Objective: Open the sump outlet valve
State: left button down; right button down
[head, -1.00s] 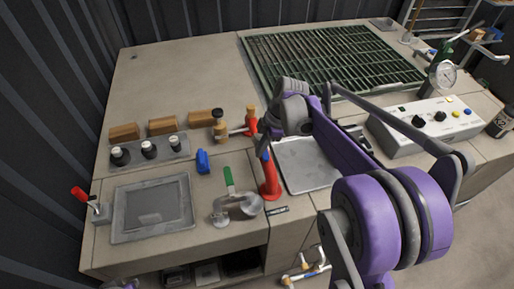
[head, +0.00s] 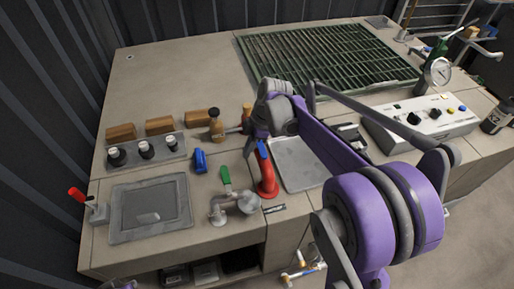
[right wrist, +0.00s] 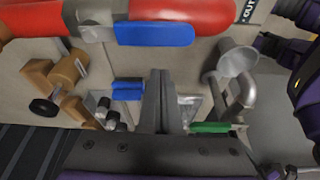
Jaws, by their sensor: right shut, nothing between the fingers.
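A red pipe elbow (head: 268,184) with a blue lever (head: 263,150) stands right of a grey pipe fitting with a green lever (head: 225,177). In the right wrist view the blue lever (right wrist: 155,34) lies across the red pipe, near a label partly reading "OUT". I cannot tell which fitting is the sump outlet valve. My right gripper (right wrist: 160,75) is shut and empty, its tips just short of the blue lever in that picture; contact is not visible. In the head view the wrist hides part of it. The green lever (right wrist: 210,127) is right of the fingers.
A framed basin (head: 120,233) and a red lever (head: 76,194) are at left. A metal tray (head: 300,165), green grating (head: 320,62) and control box (head: 425,118) are right and behind.

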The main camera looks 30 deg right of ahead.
jog(key=w+v, duration=0.1)
jog(key=v, duration=0.8)
jog(key=shift+s+r, duration=0.45)
jog(key=shift+r, duration=0.05)
jog(key=shift+a, duration=0.15)
